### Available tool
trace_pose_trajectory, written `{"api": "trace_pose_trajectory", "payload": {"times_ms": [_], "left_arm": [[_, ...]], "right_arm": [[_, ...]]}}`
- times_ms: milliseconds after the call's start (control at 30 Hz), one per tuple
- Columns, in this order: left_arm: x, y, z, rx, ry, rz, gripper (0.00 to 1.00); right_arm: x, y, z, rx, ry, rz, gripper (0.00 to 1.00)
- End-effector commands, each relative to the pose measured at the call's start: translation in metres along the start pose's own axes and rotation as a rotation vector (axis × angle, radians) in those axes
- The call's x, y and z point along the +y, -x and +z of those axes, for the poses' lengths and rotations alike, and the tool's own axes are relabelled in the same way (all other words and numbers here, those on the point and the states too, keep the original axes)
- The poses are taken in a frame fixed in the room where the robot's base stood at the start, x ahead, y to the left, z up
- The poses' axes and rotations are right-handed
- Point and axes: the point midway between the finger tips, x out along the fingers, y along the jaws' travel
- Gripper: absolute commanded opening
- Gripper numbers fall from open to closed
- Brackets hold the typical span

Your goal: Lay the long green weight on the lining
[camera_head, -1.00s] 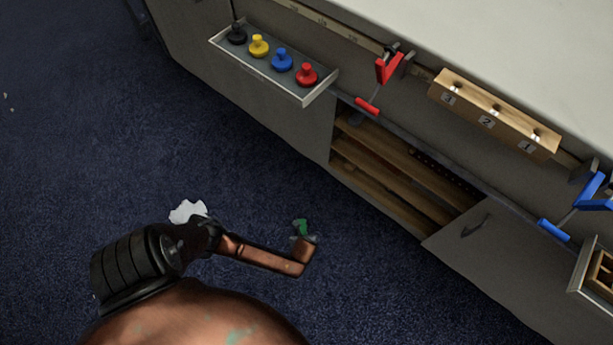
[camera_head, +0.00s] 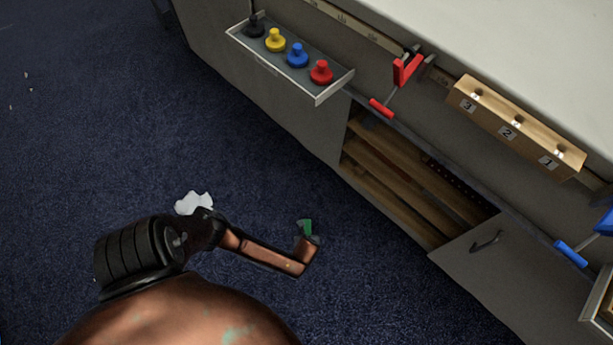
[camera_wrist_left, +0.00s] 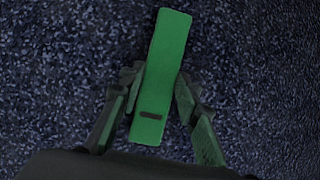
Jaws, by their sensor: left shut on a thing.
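The long green weight shows in the left wrist view (camera_wrist_left: 164,75), a long flat bar with a small dark slot near its lower end. My left gripper (camera_wrist_left: 158,105) is shut on it, one finger on each side, with only carpet behind it. In the head view a small green piece of the weight (camera_head: 305,229) shows at the end of my left arm, beside the gripper (camera_head: 312,238), over the floor. My right gripper is not in view.
The tray holds black, yellow, blue and red knobbed pieces (camera_head: 297,55). A red clamp (camera_head: 407,69), a numbered wooden block (camera_head: 517,127) and a blue clamp (camera_head: 571,254) line the bench edge. Below is an open shelf (camera_head: 395,185). A white scrap (camera_head: 193,203) shows beyond my arm.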

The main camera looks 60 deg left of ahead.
Motion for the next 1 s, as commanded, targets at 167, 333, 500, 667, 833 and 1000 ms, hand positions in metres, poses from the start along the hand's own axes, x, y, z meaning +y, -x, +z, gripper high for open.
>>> {"api": "trace_pose_trajectory", "payload": {"times_ms": [167, 333, 500, 667, 833, 1000], "left_arm": [[0.0005, -0.0002, -0.0004, 0.001, 0.0, 0.001, 0.11], [0.0007, -0.0002, -0.0006, 0.001, 0.0, 0.001, 0.0], [0.0008, -0.0003, -0.0007, 0.001, 0.0, 0.001, 0.0], [0.0009, -0.0003, -0.0009, 0.001, 0.0, 0.002, 0.0], [-0.0003, 0.0001, 0.0002, -0.001, 0.0, 0.0, 0.0], [-0.0003, 0.0012, 0.0006, -0.001, 0.0, 0.0, 0.0]], "right_arm": [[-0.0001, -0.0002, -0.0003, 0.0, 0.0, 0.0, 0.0], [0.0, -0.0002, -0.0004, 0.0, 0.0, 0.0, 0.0], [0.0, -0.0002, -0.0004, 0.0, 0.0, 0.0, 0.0], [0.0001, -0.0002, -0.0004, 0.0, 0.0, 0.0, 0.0], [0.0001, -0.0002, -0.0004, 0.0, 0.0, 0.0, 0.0], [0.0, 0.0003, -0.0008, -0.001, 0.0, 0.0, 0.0]]}}
